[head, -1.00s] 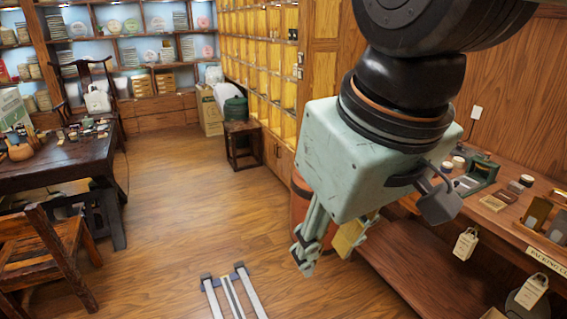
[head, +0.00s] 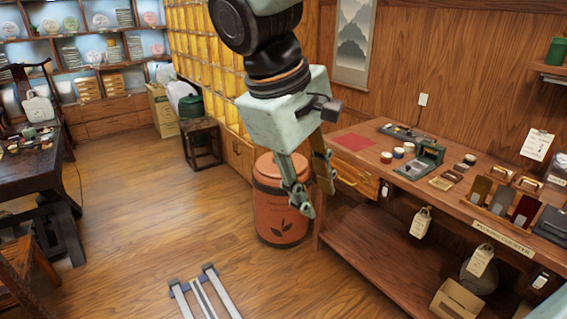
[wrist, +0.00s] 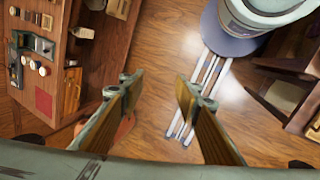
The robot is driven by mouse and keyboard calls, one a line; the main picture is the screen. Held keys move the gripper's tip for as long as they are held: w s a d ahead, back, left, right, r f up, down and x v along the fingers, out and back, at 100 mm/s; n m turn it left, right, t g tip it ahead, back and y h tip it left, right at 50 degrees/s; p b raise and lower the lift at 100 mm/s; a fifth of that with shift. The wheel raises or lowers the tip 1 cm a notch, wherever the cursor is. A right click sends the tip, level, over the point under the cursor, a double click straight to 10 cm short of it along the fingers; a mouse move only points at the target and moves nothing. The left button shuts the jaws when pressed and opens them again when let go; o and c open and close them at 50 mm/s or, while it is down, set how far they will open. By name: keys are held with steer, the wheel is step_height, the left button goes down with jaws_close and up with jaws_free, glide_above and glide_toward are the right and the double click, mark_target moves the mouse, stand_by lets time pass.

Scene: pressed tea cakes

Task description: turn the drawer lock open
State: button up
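My gripper (head: 316,196) hangs in front of the left end of the packing counter (head: 455,215), fingers pointing down. It also shows in the wrist view (wrist: 158,90), where its two fingers are wide apart with nothing between them. A wooden drawer (head: 357,178) with a brass-coloured pull sits under the counter top at its left end, just right of my gripper. The drawer front shows in the wrist view (wrist: 72,90), left of the fingers. A small pale spot is beside the drawer. I cannot make out the lock or its position.
An orange canister (head: 280,210) stands on the floor behind my gripper. The counter top holds a red sheet (head: 353,142), tins and several small items; paper tags (head: 421,222) hang from its edge. A stool (head: 201,143) stands further back. The floor at left centre is clear.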

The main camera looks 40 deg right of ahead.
steer(key=w+d+f+n+g+h+p, duration=0.1)
steer(key=w+d+f+n+g+h, duration=0.2)
steer(key=w+d, duration=0.7)
steer(key=w+d+f+n+g+h+p, duration=0.1)
steer(key=w+d+f+n+h+p, duration=0.3)
steer(key=d, duration=0.9)
steer(key=w+d+f+n+g+h+b, duration=0.15)
steer(key=w+d+f, duration=0.35)
steer(key=w+d, duration=0.55)
steer(key=w+d+f+n+t+h+p, duration=0.2)
steer(key=w+d+f+n+h, duration=0.25)
steer(key=d+f, duration=0.65)
steer(key=n+t+h+p, duration=0.1)
steer(key=n+t+p, duration=0.15)
steer(key=n, duration=0.25)
glide_toward(364, 181)
steer(key=shift+t, duration=0.4)
steer(key=shift+s+a+b, duration=0.1)
steer(key=shift+a+b, duration=0.15)
steer(key=shift+a, duration=1)
steer(key=shift+s+a+b, duration=0.15)
steer(key=shift+a+b, duration=0.1)
steer(key=shift+a, duration=1)
steer(key=shift+d, duration=0.2)
steer(key=shift+d+b, duration=0.6)
steer(key=shift+d, duration=6.1)
